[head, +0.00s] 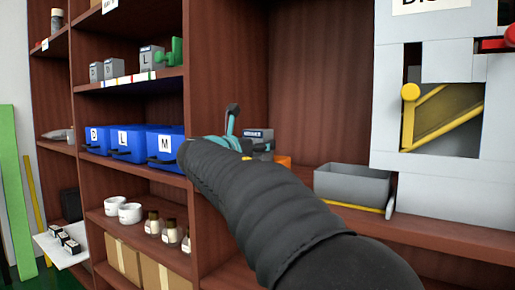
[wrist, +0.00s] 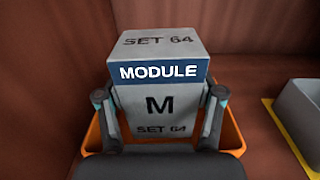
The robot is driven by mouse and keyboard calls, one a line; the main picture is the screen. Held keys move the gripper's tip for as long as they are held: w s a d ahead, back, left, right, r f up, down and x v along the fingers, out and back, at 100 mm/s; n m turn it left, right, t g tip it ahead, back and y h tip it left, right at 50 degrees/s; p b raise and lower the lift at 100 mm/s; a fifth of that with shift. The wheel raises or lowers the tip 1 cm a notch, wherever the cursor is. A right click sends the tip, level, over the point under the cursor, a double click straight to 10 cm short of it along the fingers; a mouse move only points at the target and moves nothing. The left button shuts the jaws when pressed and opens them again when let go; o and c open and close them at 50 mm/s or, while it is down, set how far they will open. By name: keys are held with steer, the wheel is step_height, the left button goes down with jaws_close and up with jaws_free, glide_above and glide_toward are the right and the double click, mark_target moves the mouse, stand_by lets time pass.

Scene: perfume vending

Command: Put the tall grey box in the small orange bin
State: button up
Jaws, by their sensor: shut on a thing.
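The tall grey box (wrist: 160,85), marked MODULE, M and SET 64, stands between the two fingers of my gripper (wrist: 159,120) in the wrist view. My gripper is shut on it from both sides. The small orange bin (wrist: 232,132) shows around the lower part of the box, and the box appears over or inside it; its base is hidden. In the head view my gripper (head: 236,128) is partly hidden by my arm. The grey box (head: 258,134) and a bit of the orange bin (head: 283,160) show just beyond it.
A grey tray (head: 352,184) with a yellow edge sits right of the orange bin. A grey machine (head: 430,170) stands further right. Blue bins (head: 128,145) line the shelf on the left. A brown back panel (head: 320,70) rises close behind the box.

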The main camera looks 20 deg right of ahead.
steer(key=shift+r, duration=0.1)
steer(key=shift+f, duration=0.35)
steer(key=shift+f, duration=0.25)
steer(key=o, duration=1.3)
steer(key=shift+r, duration=0.3)
steer(key=v, duration=1.2)
steer(key=shift+r+p, duration=0.3)
